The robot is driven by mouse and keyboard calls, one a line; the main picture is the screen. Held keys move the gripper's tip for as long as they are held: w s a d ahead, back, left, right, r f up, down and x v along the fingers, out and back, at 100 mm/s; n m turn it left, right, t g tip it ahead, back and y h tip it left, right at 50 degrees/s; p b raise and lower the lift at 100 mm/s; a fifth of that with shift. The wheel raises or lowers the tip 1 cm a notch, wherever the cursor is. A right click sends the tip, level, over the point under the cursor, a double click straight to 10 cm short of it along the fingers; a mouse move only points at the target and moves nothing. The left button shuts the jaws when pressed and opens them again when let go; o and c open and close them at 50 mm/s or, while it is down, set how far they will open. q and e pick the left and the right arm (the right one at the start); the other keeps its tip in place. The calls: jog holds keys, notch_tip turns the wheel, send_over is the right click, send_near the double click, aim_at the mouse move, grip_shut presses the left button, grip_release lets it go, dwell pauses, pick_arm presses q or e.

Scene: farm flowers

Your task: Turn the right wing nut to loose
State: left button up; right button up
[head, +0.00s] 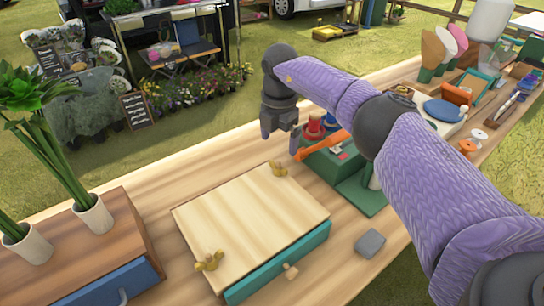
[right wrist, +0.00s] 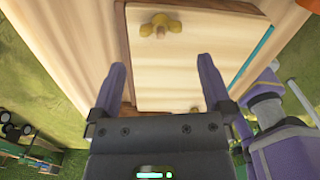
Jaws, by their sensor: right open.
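A pale wooden board (head: 243,223) lies on the table with two brass wing nuts on it. The right wing nut (head: 278,169) is at its back right corner; it appears to be the one at the top of the right wrist view (right wrist: 160,25). The left wing nut (head: 209,262) is near the front left. My right gripper (head: 280,136) is open and empty, above and behind the right wing nut, apart from it. In the right wrist view its two fingers (right wrist: 163,82) are spread, with the nut beyond them. My left gripper is not in view.
A teal drawer front (head: 279,264) with a wooden knob shows under the board. A brown box (head: 137,237) with potted plants stands left. A green tool holder (head: 337,158) with an orange tool is close right of my gripper. A grey block (head: 370,243) lies front right.

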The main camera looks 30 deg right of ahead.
aim_at(278, 165)
notch_tip(278, 165, down, 6)
jog(key=shift+f+b, duration=0.2)
jog(key=shift+b, duration=0.7)
jog(key=shift+f, duration=0.45)
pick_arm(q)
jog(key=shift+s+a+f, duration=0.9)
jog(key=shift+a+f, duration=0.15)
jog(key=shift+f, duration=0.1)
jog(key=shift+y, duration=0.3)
pick_arm(e)
jog(key=shift+r, duration=0.1)
jog(key=shift+c, duration=0.5)
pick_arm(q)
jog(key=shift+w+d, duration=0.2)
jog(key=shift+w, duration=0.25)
pick_arm(e)
jog(key=c, duration=1)
